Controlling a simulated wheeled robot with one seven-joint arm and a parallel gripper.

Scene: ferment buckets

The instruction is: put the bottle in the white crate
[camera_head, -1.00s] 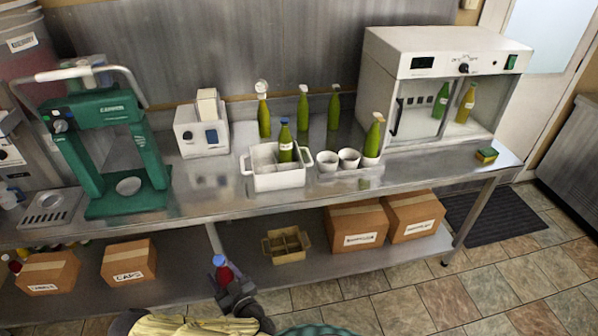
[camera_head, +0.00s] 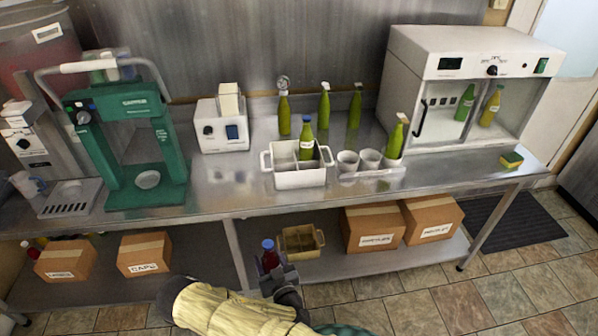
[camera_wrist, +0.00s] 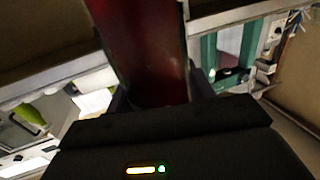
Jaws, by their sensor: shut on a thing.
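My gripper (camera_head: 278,279) is shut on a dark red bottle (camera_head: 270,260) with a blue cap, low in the head view, in front of the table's lower shelf. The red bottle also fills the top middle of the wrist view (camera_wrist: 150,50), between the fingers. The white crate (camera_head: 300,180) stands on the steel table top, above and to the right of the held bottle in the head view. It has dividers and side handles. A green bottle (camera_head: 307,142) with a blue cap stands upright in it.
A green capping machine (camera_head: 145,150) stands at left and a white cabinet (camera_head: 470,75) at right. A tan divided box (camera_head: 300,241) and cartons (camera_head: 372,228) sit on the lower shelf.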

